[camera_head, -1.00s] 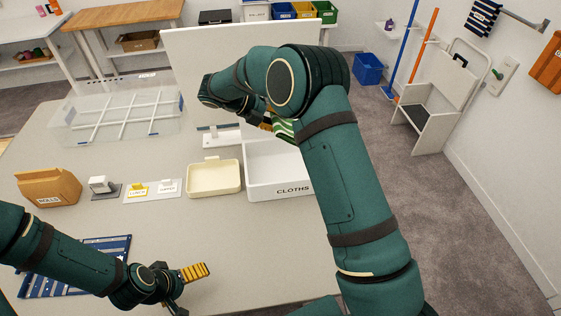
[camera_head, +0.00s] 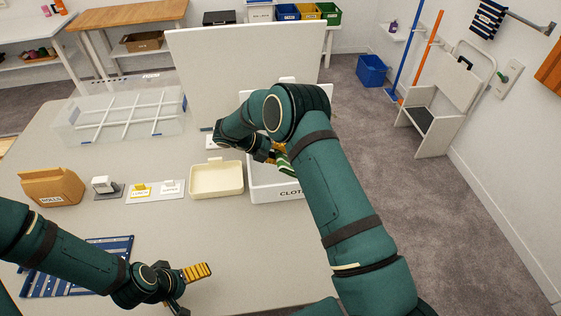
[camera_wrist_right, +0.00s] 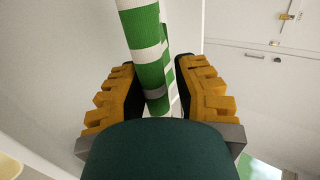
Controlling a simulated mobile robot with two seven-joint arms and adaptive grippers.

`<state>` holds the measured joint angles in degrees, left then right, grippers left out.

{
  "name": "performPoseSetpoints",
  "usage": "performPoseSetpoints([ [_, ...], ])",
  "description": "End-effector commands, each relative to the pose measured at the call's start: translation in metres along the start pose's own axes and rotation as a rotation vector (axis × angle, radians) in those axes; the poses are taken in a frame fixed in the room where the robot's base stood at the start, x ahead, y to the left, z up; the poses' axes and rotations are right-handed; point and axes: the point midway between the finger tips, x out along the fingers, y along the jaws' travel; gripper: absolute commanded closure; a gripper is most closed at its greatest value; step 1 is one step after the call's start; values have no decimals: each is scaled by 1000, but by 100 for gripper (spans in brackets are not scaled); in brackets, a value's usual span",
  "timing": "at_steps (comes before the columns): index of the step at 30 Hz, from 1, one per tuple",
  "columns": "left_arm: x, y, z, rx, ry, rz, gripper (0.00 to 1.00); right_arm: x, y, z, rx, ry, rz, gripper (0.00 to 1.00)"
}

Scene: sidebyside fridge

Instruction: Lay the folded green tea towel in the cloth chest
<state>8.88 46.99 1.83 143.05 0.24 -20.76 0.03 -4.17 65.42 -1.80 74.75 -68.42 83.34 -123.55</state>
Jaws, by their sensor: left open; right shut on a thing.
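The folded green tea towel (camera_wrist_right: 150,45), with green and white stripes, is held between the yellow-padded fingers of my right gripper (camera_wrist_right: 160,88) in the right wrist view. In the head view a small part of the towel (camera_head: 284,162) shows by my right gripper (camera_head: 275,155), above the cloth chest. The chest (camera_head: 258,190) is a white open box labelled for cloths. My right arm hides part of the chest and its label. My left gripper (camera_head: 188,288) is open and empty, low over the table at the front.
A cream tray (camera_head: 216,192) stands just left of the chest. Small labelled holders and a brown rolls box (camera_head: 50,187) are further left. A clear divided bin (camera_head: 120,118) is behind them. A tall pale panel (camera_head: 245,75) rises behind the chest.

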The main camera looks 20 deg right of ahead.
Motion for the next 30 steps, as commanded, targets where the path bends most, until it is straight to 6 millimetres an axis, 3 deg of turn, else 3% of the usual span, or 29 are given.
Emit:
performPoseSetpoints([
  [7, 0, 0, 0, 0, 0, 0, 2, 22, 28, -1, -1, 2, 0, 100],
  [20, 4, -1, 0, 0, 0, 0, 2, 26, 35, -1, 0, 1, 0, 100],
  [21, 4, -1, 0, 0, 0, -1, 2, 26, 34, -2, -1, 1, 0, 57],
  [22, 3, -1, 0, 0, 0, -1, 2, 26, 34, -2, -1, 1, 0, 47],
  [30, 3, -1, 0, 0, 0, -1, 2, 25, 34, -1, -1, 1, 0, 46],
])
